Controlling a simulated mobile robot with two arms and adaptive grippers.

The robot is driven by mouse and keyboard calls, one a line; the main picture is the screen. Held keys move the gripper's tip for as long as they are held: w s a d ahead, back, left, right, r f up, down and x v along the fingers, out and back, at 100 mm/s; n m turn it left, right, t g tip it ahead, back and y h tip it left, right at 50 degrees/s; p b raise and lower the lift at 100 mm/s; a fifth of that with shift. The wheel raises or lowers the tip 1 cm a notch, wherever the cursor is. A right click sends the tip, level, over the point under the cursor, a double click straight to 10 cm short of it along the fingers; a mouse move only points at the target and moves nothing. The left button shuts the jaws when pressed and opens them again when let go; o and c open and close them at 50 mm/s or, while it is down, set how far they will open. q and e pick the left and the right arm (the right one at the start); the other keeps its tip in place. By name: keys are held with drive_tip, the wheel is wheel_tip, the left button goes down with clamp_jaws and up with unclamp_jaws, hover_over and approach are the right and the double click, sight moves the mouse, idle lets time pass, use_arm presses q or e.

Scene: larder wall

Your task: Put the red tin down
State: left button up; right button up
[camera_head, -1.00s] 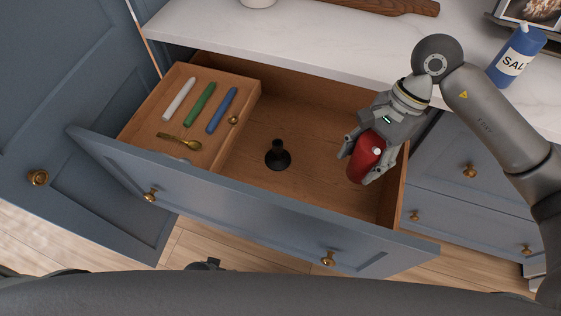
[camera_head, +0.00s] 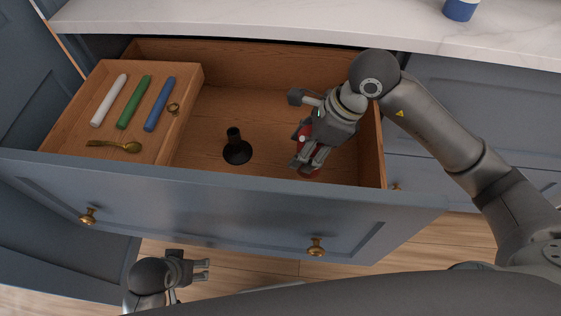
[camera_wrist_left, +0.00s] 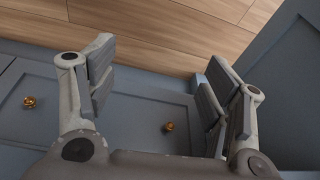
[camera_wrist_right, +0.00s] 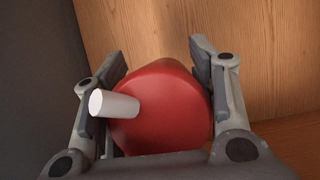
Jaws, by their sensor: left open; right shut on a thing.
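The red tin (camera_wrist_right: 165,108), with a white spout, sits between the fingers of my right gripper (camera_wrist_right: 160,95), which is shut on it. In the head view the tin (camera_head: 303,150) is mostly hidden by my right gripper (camera_head: 310,150), inside the right part of the open drawer (camera_head: 215,115). I cannot tell whether the tin touches the drawer floor. My left gripper (camera_head: 205,270) is open and empty, low in front of the drawer; its open fingers also show in the left wrist view (camera_wrist_left: 160,90).
A wooden tray (camera_head: 180,85) at the drawer's left holds white (camera_head: 109,100), green (camera_head: 134,102) and blue (camera_head: 160,104) candles, a brass spoon (camera_head: 115,146) and a ring (camera_head: 173,108). A black holder (camera_head: 236,150) stands mid-drawer. The floor around it is clear. A counter (camera_head: 300,20) lies behind.

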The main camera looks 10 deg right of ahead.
wheel_tip(320, 180, down, 5)
drive_tip(key=shift+b, duration=0.4)
use_arm(q)
wheel_tip(320, 180, up, 6)
drive_tip(key=shift+s+b, duration=0.4)
drive_tip(key=shift+s, duration=0.05)
use_arm(e)
drive_tip(key=shift+f, duration=2.1)
use_arm(q)
drive_tip(key=shift+a+r, duration=0.1)
drive_tip(key=shift+a, duration=0.05)
use_arm(e)
drive_tip(key=shift+f, duration=0.15)
drive_tip(key=o, duration=1.1)
use_arm(q)
drive_tip(key=shift+r, duration=0.1)
use_arm(e)
drive_tip(key=shift+d+r, duration=0.1)
drive_tip(key=shift+r, duration=0.3)
use_arm(q)
wheel_tip(320, 180, down, 7)
drive_tip(key=p, duration=0.2)
drive_tip(key=shift+w+f, duration=0.2)
drive_tip(key=shift+w, duration=0.25)
use_arm(e)
drive_tip(key=v, duration=1.1)
drive_tip(key=shift+s+d+r, duration=0.1)
drive_tip(key=shift+s+r, duration=0.05)
drive_tip(key=shift+r, duration=0.1)
